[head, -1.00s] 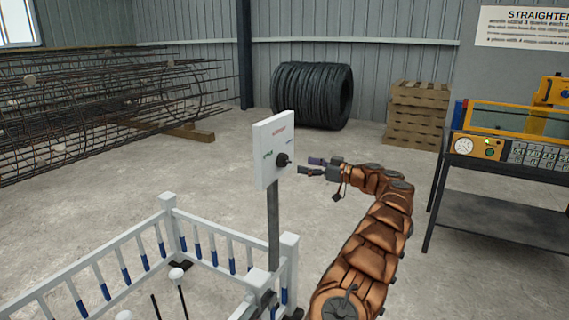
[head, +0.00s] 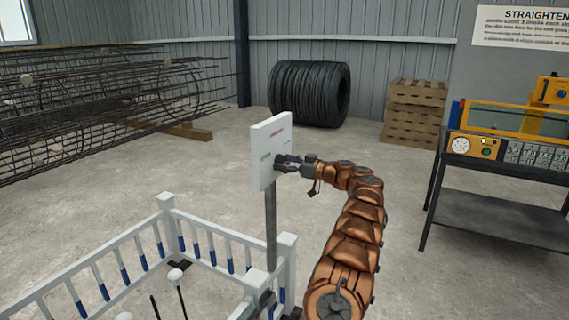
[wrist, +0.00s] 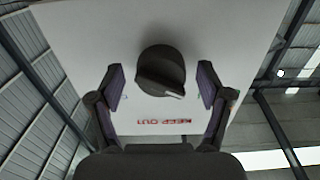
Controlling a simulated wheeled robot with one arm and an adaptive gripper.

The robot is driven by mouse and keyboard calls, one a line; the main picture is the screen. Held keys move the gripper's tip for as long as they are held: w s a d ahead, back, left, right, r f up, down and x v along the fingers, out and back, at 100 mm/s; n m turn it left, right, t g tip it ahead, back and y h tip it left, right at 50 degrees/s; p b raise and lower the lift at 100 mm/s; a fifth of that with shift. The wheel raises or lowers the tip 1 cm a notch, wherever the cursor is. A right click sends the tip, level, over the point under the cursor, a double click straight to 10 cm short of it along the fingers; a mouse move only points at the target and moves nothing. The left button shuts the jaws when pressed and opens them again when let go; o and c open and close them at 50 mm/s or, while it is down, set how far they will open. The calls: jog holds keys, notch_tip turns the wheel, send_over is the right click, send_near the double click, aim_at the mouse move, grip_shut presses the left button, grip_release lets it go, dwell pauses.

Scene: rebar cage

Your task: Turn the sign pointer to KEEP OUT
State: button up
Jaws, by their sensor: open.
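The white sign box (head: 268,135) stands on a grey post (head: 271,225) in the head view, with small coloured labels on its face. In the wrist view the sign face (wrist: 85,25) fills the middle, with a black round knob (wrist: 161,68) that carries a pale pointer mark at its lower right. The red KEEP OUT label (wrist: 167,122) shows below the knob there. My gripper (wrist: 160,88) is open, with one finger on each side of the knob and gaps between. In the head view my gripper (head: 283,163) is at the sign face and hides the knob.
A white fence (head: 215,238) with blue-banded bars surrounds the post's base. A rebar cage (head: 100,95) lies at left. A wire coil (head: 309,93) and stacked pallets (head: 414,113) stand behind. A machine bench (head: 500,170) is at right. The floor between is open.

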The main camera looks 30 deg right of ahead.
jog(key=c, duration=1.2)
jog(key=shift+o, duration=0.2)
jog(key=shift+m+b, duration=0.8)
jog(key=shift+m, duration=0.2)
jog(key=m, duration=0.3)
jog(key=shift+m+b, duration=0.3)
jog(key=m, duration=0.3)
jog(key=shift+r+p, duration=0.15)
jog(key=shift+p, duration=0.15)
jog(key=shift+m+p, duration=0.4)
jog(key=shift+m, duration=1.1)
